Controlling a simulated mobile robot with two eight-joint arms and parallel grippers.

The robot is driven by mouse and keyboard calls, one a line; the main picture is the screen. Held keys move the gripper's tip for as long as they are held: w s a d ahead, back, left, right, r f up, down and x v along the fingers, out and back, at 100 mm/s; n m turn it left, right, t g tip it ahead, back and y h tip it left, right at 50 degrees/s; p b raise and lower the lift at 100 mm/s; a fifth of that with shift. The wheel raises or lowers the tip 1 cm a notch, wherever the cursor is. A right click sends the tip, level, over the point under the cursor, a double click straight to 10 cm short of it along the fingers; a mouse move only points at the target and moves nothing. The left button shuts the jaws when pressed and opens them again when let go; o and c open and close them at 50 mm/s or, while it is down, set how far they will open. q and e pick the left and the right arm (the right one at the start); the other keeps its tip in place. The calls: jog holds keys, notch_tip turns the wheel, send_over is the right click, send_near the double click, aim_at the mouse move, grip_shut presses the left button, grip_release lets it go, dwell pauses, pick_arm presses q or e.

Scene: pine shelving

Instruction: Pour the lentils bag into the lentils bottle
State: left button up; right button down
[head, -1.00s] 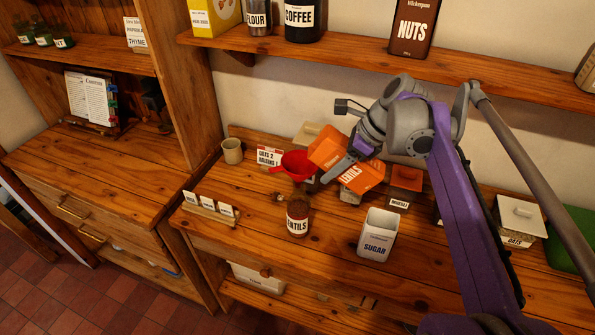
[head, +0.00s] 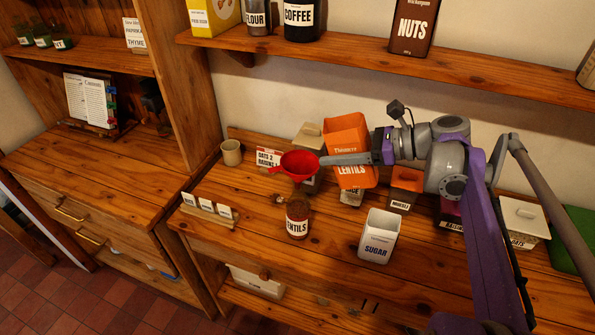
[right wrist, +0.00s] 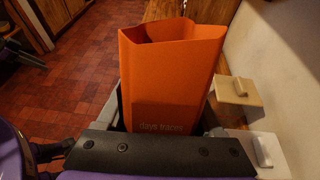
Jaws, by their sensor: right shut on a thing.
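The orange lentils bag (head: 347,133) stands upright in my right gripper (head: 350,160), raised over the back of the counter. A grey finger crosses its front above the LENTILS label. The right wrist view shows the bag's open top (right wrist: 170,35); its contents are hidden. The lentils bottle (head: 298,217) stands upright on the counter, in front and to the left of the bag, with brown contents. A red funnel (head: 300,163) appears just behind the bottle, left of the fingertips; what supports it is unclear.
A white sugar canister (head: 378,236) stands open right of the bottle. The muesli box (head: 405,187) and a white-lidded oats container (head: 522,222) are farther right. A cup (head: 231,152) and a card holder (head: 208,212) are left. A shelf (head: 400,63) runs above the back.

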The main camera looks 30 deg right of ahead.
aim_at(368, 138)
jog(key=shift+r+t+y, duration=0.4)
jog(key=shift+r+t, duration=0.1)
jog(key=shift+r, duration=0.25)
jog(key=s+d+r+t+y, duration=0.1)
jog(key=s, duration=0.1)
jog(key=s+d+r+t+y+b, duration=0.1)
jog(key=d+r, duration=0.1)
jog(key=shift+s+d, duration=0.3)
jog(key=shift+s, duration=0.1)
jog(key=shift+w+a, duration=0.1)
